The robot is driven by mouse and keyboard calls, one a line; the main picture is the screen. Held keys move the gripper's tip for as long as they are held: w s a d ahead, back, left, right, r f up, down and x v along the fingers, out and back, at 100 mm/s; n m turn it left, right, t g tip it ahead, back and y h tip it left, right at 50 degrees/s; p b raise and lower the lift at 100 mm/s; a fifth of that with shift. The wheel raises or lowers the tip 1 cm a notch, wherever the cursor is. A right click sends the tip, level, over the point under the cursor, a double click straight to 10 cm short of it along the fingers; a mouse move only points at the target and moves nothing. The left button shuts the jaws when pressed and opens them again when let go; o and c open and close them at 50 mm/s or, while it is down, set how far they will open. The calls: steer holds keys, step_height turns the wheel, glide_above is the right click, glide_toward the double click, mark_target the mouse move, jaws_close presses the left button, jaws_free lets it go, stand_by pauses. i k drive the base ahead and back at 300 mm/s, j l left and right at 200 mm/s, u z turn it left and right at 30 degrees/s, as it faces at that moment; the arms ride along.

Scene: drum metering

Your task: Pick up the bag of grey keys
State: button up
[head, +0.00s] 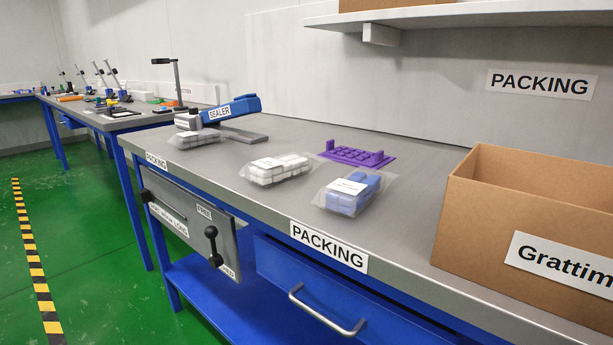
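Three clear bags of keys lie in a row on the grey packing table (412,204). The farthest bag (194,140) holds light grey keys and lies just in front of the blue sealer (232,108), at the table's left end. The middle bag (275,170) holds white or very pale keys. The nearest bag (350,195) holds blue keys. The farthest bag looks the greyest, but its colour is close to that of the middle one. Each bag carries a white label. My gripper is not in view.
A purple keyed plate (357,154) lies behind the bags. An open cardboard box (530,230) stands at the right, under a wall shelf (440,17). A panel with black knobs (190,218) hangs at the table's front left. Green floor (85,250) lies open at the left.

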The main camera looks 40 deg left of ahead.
mark_target(186, 140)
steer(key=u, duration=1.65)
steer(key=i+u, duration=0.1)
steer(key=u, duration=0.25)
steer(key=i+l+u, duration=0.1)
steer(key=u, duration=0.25)
